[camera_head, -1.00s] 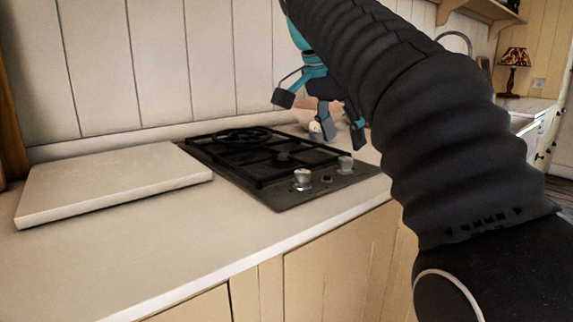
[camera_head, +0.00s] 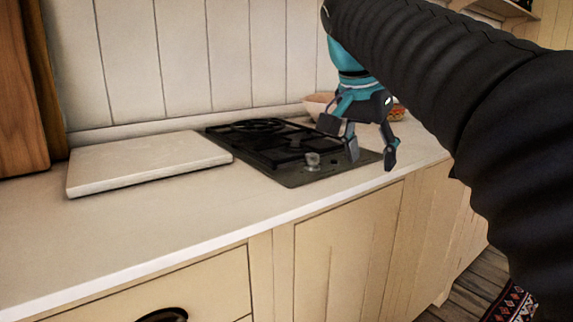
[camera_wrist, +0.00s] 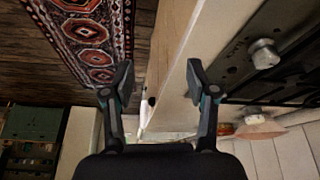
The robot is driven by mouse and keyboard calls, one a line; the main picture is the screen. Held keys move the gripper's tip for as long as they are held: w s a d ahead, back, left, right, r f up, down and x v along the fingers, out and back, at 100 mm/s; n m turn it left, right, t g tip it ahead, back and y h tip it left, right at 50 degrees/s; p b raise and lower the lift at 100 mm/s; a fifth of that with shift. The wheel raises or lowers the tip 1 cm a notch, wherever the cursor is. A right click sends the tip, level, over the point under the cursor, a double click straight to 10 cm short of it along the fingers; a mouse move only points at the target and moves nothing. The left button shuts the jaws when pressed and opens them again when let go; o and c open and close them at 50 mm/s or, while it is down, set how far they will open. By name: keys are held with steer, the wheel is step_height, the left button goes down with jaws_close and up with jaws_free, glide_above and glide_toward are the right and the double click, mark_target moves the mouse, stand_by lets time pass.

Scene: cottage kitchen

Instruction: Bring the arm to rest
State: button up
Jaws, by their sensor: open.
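My gripper (camera_head: 362,148) hangs from my dark arm at the right of the head view, in front of the right part of the black gas hob (camera_head: 262,160). Its teal and dark fingers are spread apart. In the wrist view my gripper (camera_wrist: 158,85) shows two separated fingers with nothing between them. The hob (camera_wrist: 290,50) lies to the right there, and the worktop edge runs between the fingers.
A pale board (camera_head: 150,162) lies on the worktop (camera_head: 130,225) left of the hob. A bowl (camera_head: 318,103) stands behind my gripper, partly hidden. Cabinets (camera_head: 345,255) run below. A patterned rug (camera_wrist: 90,35) lies on the wooden floor.

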steer(key=s+f+n+y, duration=0.1)
steer(key=s+f+n, duration=0.1)
steer(key=s+f, duration=0.4)
steer(key=s+d+f+n+t+y, duration=0.1)
steer(key=s+f+n, duration=0.2)
steer(key=f, duration=0.9)
steer(key=s+f+n+t+y, duration=0.1)
steer(key=s+f+n, duration=0.2)
steer(key=s+f, duration=0.6)
steer(key=shift+s+d+f, duration=0.2)
steer(key=shift+d, duration=0.15)
stand_by(0.5)
